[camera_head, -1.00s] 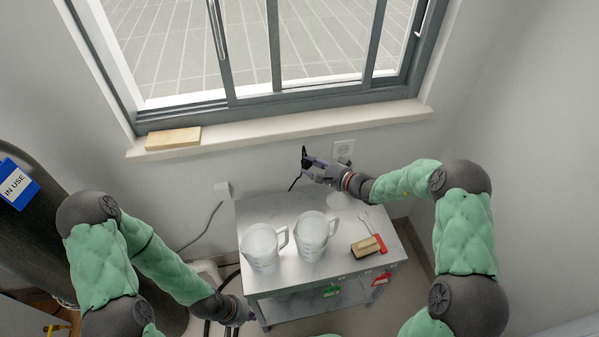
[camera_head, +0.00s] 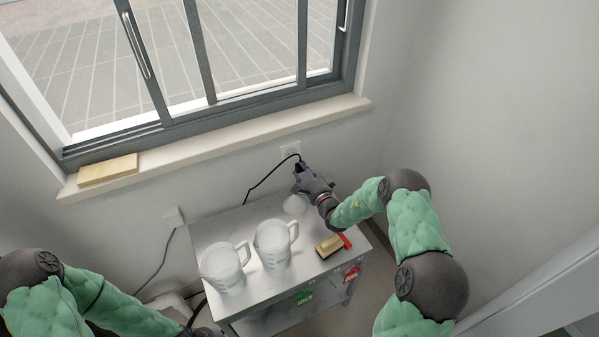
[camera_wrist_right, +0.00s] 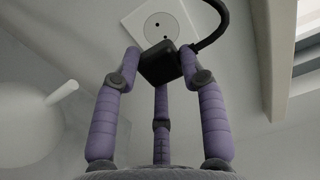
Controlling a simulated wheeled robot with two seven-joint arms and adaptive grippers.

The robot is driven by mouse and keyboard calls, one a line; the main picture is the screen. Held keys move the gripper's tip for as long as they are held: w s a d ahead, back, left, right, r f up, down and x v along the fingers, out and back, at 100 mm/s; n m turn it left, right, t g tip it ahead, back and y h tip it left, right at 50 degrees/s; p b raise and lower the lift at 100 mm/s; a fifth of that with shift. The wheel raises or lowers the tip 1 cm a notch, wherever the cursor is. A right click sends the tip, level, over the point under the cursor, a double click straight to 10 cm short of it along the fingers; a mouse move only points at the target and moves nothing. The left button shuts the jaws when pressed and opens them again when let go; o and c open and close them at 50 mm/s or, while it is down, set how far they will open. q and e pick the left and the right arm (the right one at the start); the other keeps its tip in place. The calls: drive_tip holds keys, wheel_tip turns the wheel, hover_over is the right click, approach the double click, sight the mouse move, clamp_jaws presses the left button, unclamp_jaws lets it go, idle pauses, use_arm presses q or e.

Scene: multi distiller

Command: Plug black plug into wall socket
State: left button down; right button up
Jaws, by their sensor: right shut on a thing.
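The black plug (camera_wrist_right: 160,63) is held between the purple fingers of my right gripper (camera_head: 302,173). The right wrist view shows the fingers closed around it, with its black cable curving up and right. The white wall socket (camera_head: 290,149) is on the wall below the window sill. It also shows in the right wrist view (camera_wrist_right: 158,24), with two dark holes, just beyond the plug. The plug overlaps the socket's lower edge in that view; I cannot tell whether they touch. My left gripper (camera_head: 206,332) is at the bottom edge, mostly cut off, its fingers unclear.
A metal cart (camera_head: 205,232) below the socket bears two clear measuring jugs (camera_head: 222,268) (camera_head: 273,245), a brush (camera_head: 329,246) and a whitish rounded item (camera_head: 295,204). A yellowish block (camera_head: 108,169) lies on the window sill (camera_head: 215,147). Another cable hangs from a wall box (camera_head: 173,216).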

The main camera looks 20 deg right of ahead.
sight(291, 153)
drive_tip(key=shift+w, duration=0.15)
drive_tip(key=shift+w+a+b, duration=0.15)
drive_tip(key=shift+w+b, duration=1.15)
drive_tip(key=shift+w, duration=1.45)
idle(0.4)
drive_tip(key=shift+w, duration=0.55)
idle(0.4)
drive_tip(key=o, duration=1.1)
drive_tip(key=shift+o, duration=0.2)
drive_tip(key=shift+s, duration=0.1)
